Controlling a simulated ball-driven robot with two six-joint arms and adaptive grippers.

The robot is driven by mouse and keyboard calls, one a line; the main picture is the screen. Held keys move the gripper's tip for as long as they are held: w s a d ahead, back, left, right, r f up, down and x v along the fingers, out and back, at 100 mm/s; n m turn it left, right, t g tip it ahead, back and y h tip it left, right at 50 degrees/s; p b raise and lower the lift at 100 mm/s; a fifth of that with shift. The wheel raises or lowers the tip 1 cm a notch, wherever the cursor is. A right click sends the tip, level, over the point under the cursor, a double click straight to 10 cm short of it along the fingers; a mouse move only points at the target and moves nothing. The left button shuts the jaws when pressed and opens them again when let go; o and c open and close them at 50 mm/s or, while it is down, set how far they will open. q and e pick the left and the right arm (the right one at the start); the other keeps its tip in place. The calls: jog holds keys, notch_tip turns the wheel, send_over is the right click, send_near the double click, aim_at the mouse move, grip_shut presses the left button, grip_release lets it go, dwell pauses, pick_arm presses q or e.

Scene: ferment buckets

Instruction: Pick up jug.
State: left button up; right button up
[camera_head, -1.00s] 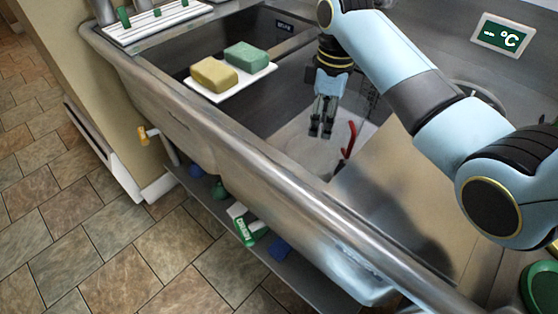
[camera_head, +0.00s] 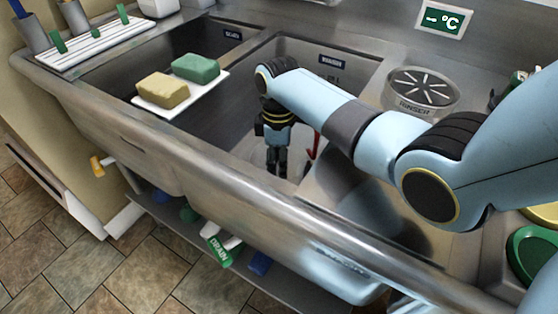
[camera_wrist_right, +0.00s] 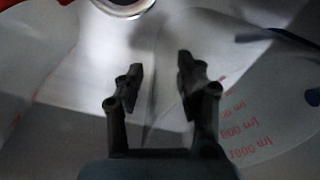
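My right gripper (camera_head: 277,165) points down inside the middle sink basin in the head view. In the wrist view its two fingers (camera_wrist_right: 158,78) are apart with nothing held between them. A pale, clear-walled jug (camera_wrist_right: 245,130) with red volume marks shows below and to the right of the fingers in the wrist view. A red curved part (camera_head: 314,147) stands just right of the gripper in the head view; I cannot tell if it is the jug's handle. The arm and sink rim hide most of the jug there. My left gripper is not in view.
The steel sink rim (camera_head: 225,165) runs in front of the basin. A white board with a yellow sponge (camera_head: 163,90) and a green sponge (camera_head: 196,68) bridges the left basin. A round metal rinser (camera_head: 425,85) stands at the right. A metal ring (camera_wrist_right: 125,6) shows at the wrist view's top.

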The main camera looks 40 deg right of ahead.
jog(key=shift+c, duration=0.3)
grip_shut()
